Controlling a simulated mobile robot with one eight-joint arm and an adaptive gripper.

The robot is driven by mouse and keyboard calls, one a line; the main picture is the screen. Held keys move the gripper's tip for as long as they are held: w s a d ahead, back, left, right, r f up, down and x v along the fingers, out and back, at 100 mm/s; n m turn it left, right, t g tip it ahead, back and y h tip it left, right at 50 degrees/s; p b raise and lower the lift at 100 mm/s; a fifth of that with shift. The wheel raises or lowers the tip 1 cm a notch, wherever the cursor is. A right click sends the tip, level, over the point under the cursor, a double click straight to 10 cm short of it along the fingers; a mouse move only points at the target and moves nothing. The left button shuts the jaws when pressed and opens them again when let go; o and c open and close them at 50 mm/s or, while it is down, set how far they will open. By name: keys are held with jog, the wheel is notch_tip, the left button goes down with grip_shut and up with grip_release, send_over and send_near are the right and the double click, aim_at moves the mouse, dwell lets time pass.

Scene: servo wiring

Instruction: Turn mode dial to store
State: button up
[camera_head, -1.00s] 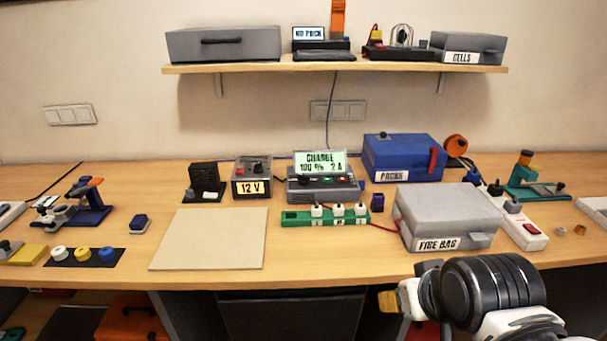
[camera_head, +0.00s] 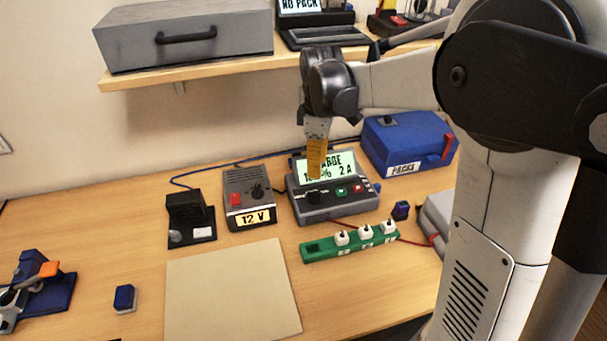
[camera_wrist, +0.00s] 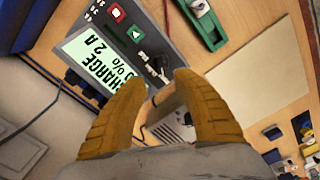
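The charger (camera_head: 338,211) is a grey box with a lit display (camera_head: 340,163) reading CHARGE, 100 % and 2 A, partly covered by my gripper. The mode dial (camera_head: 314,197) appears as a dark knob on its sloped front, left of the coloured buttons. In the wrist view the display (camera_wrist: 92,58) shows at left, and the dial (camera_wrist: 157,66) lies just beyond the fingertips. My gripper (camera_head: 316,174) points down above the dial. Its yellow fingers are apart in the wrist view (camera_wrist: 161,82), with nothing held between them. I cannot tell which setting the dial points to.
The 12 V supply (camera_head: 239,203) stands close left of the charger. The green strip (camera_head: 318,254) with white plugs lies in front. The blue PACKS box (camera_head: 405,150) is behind right. The shelf edge (camera_head: 190,70) overhangs behind. A bare beige mat (camera_head: 225,300) lies front left.

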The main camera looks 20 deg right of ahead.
aim_at(317, 193)
jog(key=f+b, duration=0.1)
jog(key=f, duration=0.4)
jog(key=f+b, duration=0.2)
jog(key=f, duration=0.3)
jog(key=shift+s, duration=0.2)
grip_shut()
